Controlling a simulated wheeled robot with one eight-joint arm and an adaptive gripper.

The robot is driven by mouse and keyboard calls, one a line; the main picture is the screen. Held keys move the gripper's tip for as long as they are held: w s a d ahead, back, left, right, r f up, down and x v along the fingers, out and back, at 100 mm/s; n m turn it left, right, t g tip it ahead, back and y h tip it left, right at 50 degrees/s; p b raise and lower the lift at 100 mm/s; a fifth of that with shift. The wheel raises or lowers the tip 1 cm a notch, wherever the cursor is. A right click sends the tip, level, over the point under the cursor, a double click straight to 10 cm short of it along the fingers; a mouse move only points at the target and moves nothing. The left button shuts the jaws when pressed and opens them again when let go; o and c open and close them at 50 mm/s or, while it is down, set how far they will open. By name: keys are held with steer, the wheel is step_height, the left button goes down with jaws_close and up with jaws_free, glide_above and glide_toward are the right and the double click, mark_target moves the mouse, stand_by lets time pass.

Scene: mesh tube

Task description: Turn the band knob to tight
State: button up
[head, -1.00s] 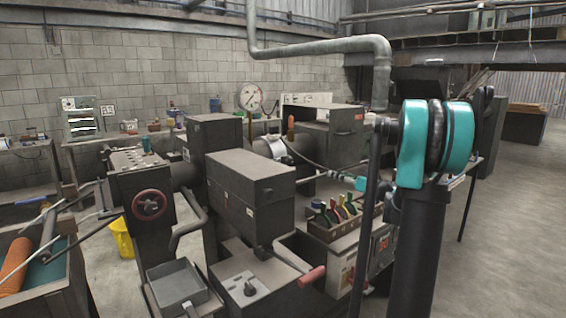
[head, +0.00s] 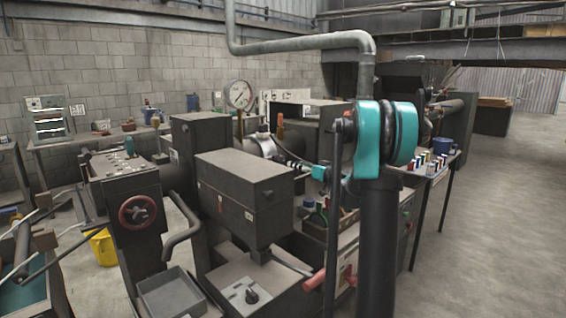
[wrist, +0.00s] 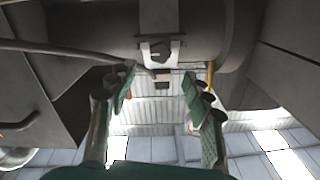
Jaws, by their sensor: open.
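A pale metal band (wrist: 176,52) wraps the dark round tube (wrist: 215,20) at the top of the wrist view. A dark knob (wrist: 159,50) sits on the band. My gripper (wrist: 158,83) is open, its two green-padded fingers apart below the knob in the picture, with nothing between them. I cannot tell how near the knob is in depth. In the head view the pale band (head: 262,144) shows on the tube behind the box-shaped housing. The knob is not distinct there, and my gripper's fingers cannot be made out.
A dark box-shaped housing (head: 245,190) stands in front of the tube. A red handwheel (head: 137,212) is at left and a round gauge (head: 239,95) behind. In the wrist view, dark machine sides flank the gripper and a cable (wrist: 60,48) crosses at left. Open floor lies at right.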

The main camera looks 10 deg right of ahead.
mark_target(282, 160)
steer(key=x, duration=0.9)
jaws_close()
